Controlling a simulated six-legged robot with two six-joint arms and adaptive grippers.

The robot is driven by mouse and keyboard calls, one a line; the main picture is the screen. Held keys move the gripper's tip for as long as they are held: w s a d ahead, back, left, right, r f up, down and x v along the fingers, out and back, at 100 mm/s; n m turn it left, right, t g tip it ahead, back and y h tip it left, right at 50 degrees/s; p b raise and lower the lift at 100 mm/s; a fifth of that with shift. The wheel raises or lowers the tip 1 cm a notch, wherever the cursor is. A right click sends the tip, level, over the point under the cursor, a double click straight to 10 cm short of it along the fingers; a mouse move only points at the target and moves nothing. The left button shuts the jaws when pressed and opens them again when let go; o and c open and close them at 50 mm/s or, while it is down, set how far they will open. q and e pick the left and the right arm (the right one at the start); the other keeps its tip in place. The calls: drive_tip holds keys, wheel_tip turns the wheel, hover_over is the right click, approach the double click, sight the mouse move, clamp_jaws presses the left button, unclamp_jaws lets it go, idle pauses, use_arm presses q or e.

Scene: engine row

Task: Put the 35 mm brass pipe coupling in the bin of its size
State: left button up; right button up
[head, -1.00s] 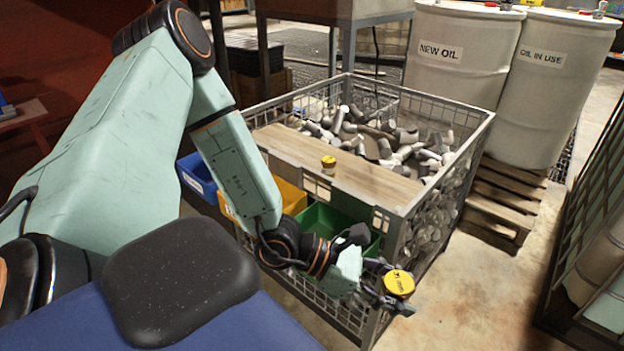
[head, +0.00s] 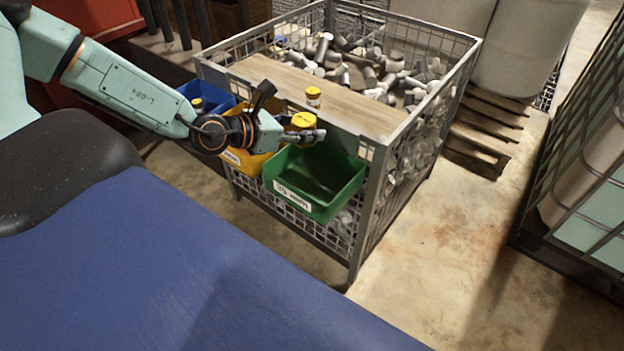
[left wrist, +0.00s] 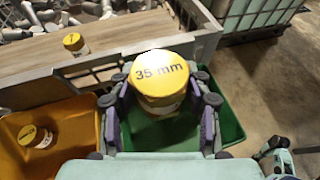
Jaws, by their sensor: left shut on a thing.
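My left gripper (head: 292,130) is shut on the 35 mm coupling (head: 303,121), a short piece with a yellow top. The left wrist view shows the coupling (left wrist: 160,80) upright between the fingers (left wrist: 165,110), its top reading "35 mm". The green bin (head: 343,194) hangs on the crate's front; its label seems to read "35 mm". In the left wrist view the green bin (left wrist: 230,118) shows below and on both sides of the held coupling, which is above it. In the head view the coupling appears near the bin's back left corner.
The yellow bin (head: 240,161) and blue bin (head: 213,90) hang to the left. The yellow bin holds a coupling (left wrist: 34,135); the blue one holds a yellow-topped piece (head: 197,104). Another coupling (head: 313,97) stands on the wooden board (head: 350,106). Metal parts fill the mesh crate (head: 407,140) behind.

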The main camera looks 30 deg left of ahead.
use_arm(q)
drive_tip(key=shift+w+a, duration=0.15)
drive_tip(key=shift+a, duration=0.1)
drive_tip(key=shift+f+b, duration=0.3)
wheel_tip(320, 180, down, 7)
drive_tip(key=b, duration=0.6)
wheel_tip(320, 180, down, 3)
drive_tip(key=shift+w+r+b, duration=0.1)
drive_tip(key=shift+r+b, duration=0.1)
drive_tip(key=shift+b, duration=0.75)
drive_tip(key=shift+r, duration=0.1)
